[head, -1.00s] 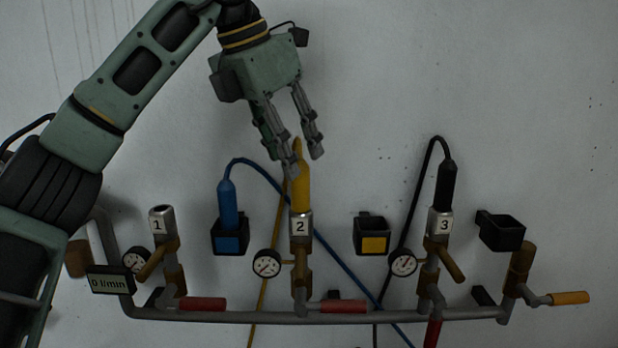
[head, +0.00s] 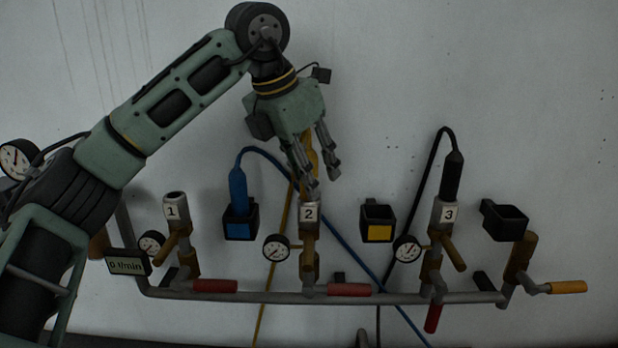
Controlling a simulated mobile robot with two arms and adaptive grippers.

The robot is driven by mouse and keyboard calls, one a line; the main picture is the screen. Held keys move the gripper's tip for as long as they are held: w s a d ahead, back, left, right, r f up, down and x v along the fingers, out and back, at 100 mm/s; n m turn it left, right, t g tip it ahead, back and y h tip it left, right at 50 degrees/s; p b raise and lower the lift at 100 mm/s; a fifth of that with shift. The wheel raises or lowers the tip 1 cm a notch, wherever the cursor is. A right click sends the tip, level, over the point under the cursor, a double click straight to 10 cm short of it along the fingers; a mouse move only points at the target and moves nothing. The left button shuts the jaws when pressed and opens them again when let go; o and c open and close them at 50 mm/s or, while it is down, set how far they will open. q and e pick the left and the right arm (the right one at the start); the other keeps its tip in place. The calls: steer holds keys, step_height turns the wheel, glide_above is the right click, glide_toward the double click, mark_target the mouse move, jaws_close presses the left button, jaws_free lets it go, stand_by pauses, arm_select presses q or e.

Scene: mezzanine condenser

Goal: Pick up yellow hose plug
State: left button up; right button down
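The yellow hose plug (head: 312,160) stands upright in the socket labelled 2 (head: 309,215), with its yellow hose (head: 265,290) hanging down behind the pipe. My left gripper (head: 323,188) points down in front of the plug's upper part, its two fingers apart. The fingers and palm hide part of the plug. I cannot tell whether either finger touches it. My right gripper is not in view.
A blue plug (head: 238,188) sits in a blue-labelled holder (head: 240,226). The yellow-labelled holder (head: 378,222) looks empty, as does the black holder (head: 505,222). A black plug (head: 453,178) is in socket 3. Socket 1 (head: 175,205) is empty. Gauges and valve handles line the pipe (head: 400,299).

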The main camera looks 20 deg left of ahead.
arm_select(q)
jaws_close()
stand_by(0.3)
